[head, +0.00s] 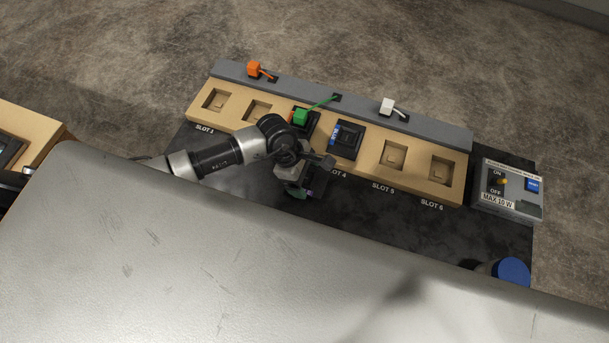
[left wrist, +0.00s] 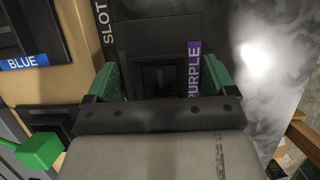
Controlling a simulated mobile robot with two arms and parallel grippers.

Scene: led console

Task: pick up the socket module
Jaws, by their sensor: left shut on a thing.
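The socket module (left wrist: 160,78) is black with a square recess and a purple label reading PURPLE. My left gripper (left wrist: 160,88) is shut on it, with one green finger pad on each side, in the left wrist view. In the head view the left gripper (head: 300,188) is over the dark mat, just in front of the slot board near slots 3 and 4, and mostly hides the module. I cannot tell whether the module touches the mat. My right gripper is not in view.
The wooden slot board (head: 370,177) holds a black module with a green plug (head: 300,117) in slot 3 and a blue-labelled module (head: 345,140) in slot 4. The other slots look empty. A switch box (head: 508,192) and a blue round object (head: 513,271) are at right.

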